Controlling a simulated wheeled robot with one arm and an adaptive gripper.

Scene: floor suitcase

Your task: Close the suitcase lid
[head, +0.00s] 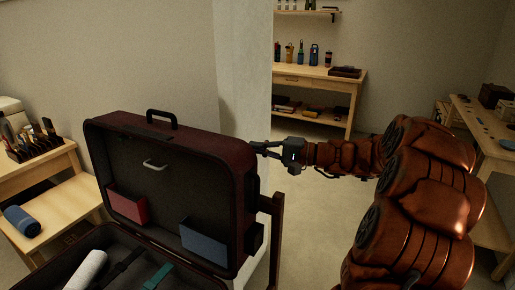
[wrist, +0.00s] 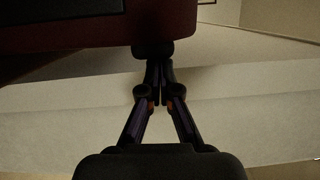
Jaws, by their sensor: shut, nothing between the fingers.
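The suitcase stands open in the head view. Its dark red lid (head: 215,148) is upright, with a black handle (head: 161,116) on its top edge. The lid's dark inner side faces me and has a small metal handle, a red pocket item and a blue one. The suitcase base (head: 105,240) lies below, cut off by the lower picture edge. My gripper (head: 256,147) is shut and empty at the lid's upper right edge. In the wrist view my gripper (wrist: 160,70) has its fingertips together, close to the dark red lid (wrist: 110,32). I cannot tell whether they touch.
In the base lie a white roll (head: 87,270) and a teal strap (head: 158,275). A wooden table (head: 60,205) with a blue roll (head: 22,220) stands at left. A white wall corner (head: 245,70) rises behind the lid. A workbench (head: 320,77) stands at the back. Floor is open between.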

